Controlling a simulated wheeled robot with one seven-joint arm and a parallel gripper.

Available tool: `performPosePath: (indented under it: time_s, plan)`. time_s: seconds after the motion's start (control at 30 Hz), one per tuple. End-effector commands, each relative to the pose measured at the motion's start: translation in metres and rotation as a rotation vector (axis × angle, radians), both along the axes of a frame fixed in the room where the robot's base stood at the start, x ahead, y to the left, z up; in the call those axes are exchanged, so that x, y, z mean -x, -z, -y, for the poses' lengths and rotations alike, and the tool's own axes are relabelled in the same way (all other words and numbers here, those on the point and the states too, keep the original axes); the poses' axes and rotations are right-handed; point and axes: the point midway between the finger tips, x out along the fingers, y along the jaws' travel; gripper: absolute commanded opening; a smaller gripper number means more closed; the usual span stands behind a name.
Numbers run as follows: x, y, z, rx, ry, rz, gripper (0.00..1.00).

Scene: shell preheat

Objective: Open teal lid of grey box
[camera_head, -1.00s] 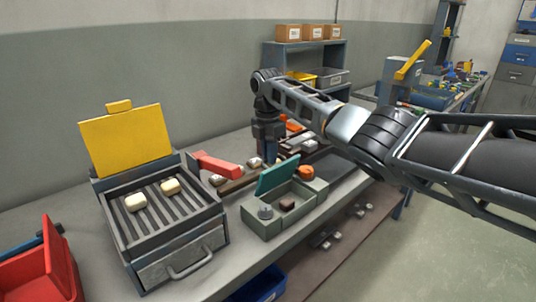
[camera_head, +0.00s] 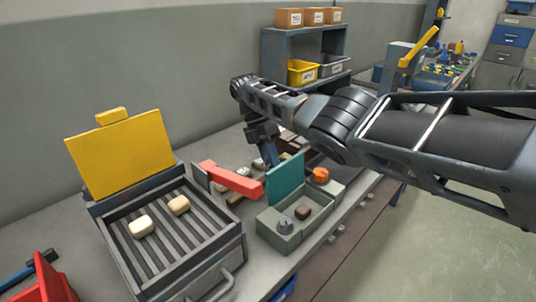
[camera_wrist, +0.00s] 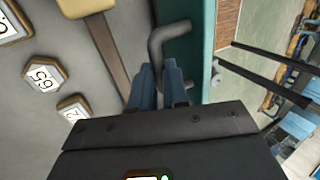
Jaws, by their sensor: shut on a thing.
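The teal lid (camera_head: 285,181) stands raised, roughly upright, at the back of the grey box (camera_head: 279,242). Inside the box are a grey round piece (camera_head: 285,226) and a brown block (camera_head: 303,212). My gripper (camera_head: 271,160) points down behind the lid, and the lid hides part of it. In the wrist view, the teal lid (camera_wrist: 197,60) is seen nearly edge-on. Its grey bent handle (camera_wrist: 156,42) passes between the blue fingertips of my gripper (camera_wrist: 159,68), which is shut on it.
A ribbed grill (camera_head: 165,250) with a yellow lid (camera_head: 120,160) and two cream pieces stands at left. A red bar (camera_head: 232,180) lies close to the teal lid's left. An orange knob (camera_head: 320,175) is at right. A shelf (camera_head: 278,60) with boxes stands behind.

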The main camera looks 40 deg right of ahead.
Motion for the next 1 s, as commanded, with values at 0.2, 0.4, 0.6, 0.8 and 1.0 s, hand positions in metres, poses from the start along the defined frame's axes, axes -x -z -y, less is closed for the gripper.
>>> performPosePath:
  time_s: [0.2, 0.4, 0.6, 0.8, 1.0]
  plan:
    - [0.003, 0.005, 0.000, -0.002, 0.006, -0.010, 0.00]
    - [0.002, 0.004, 0.000, -0.002, 0.004, -0.007, 0.27]
    - [0.001, 0.002, 0.000, -0.001, 0.003, -0.003, 0.40]
    - [0.001, 0.001, 0.000, 0.000, 0.001, -0.001, 0.40]
    - [-0.004, -0.007, 0.000, 0.000, 0.001, 0.000, 0.40]
